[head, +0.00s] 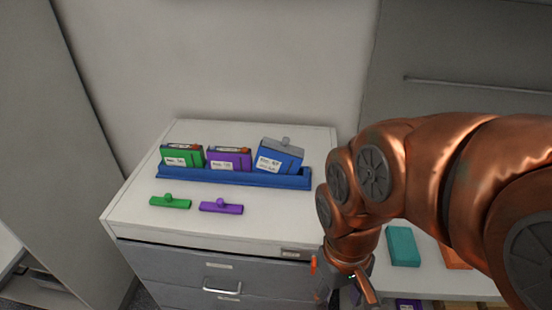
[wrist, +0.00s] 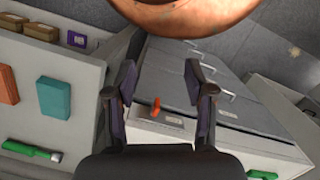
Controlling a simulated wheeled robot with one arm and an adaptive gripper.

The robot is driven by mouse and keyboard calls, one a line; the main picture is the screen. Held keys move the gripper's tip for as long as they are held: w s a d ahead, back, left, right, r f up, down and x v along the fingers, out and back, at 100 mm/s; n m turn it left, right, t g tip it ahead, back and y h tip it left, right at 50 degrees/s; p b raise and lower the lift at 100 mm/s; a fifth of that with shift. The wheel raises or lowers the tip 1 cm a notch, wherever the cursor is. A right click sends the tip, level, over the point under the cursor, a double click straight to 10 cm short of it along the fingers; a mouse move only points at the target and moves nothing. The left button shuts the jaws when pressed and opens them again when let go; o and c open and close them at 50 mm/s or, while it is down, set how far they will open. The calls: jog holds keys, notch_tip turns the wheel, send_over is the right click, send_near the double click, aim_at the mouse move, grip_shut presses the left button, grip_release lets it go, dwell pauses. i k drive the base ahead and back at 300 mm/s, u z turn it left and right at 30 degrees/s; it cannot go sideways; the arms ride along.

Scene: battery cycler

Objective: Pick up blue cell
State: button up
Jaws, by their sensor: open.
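The blue cell (head: 277,157) stands tilted in the right end of a blue rack (head: 235,178) on the cabinet top. It has a white label and a grey cap with a knob on top. My gripper (head: 345,287) is low in front of the cabinet's right side, below and to the right of the blue cell and well apart from it. In the wrist view my gripper (wrist: 160,80) is open, with nothing between its fingers. The blue cell cannot be made out in the wrist view.
A green cell (head: 182,157) and a purple cell (head: 230,160) stand in the same rack. A green cap (head: 170,202) and a purple cap (head: 221,207) lie in front of it. A teal block (head: 403,246) lies on the lower surface at right. My arm fills the right side.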

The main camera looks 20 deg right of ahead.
aim_at(267, 160)
jog(key=u, duration=1.5)
jog(key=k, duration=0.9)
jog(key=z, duration=0.75)
jog(key=i, duration=0.5)
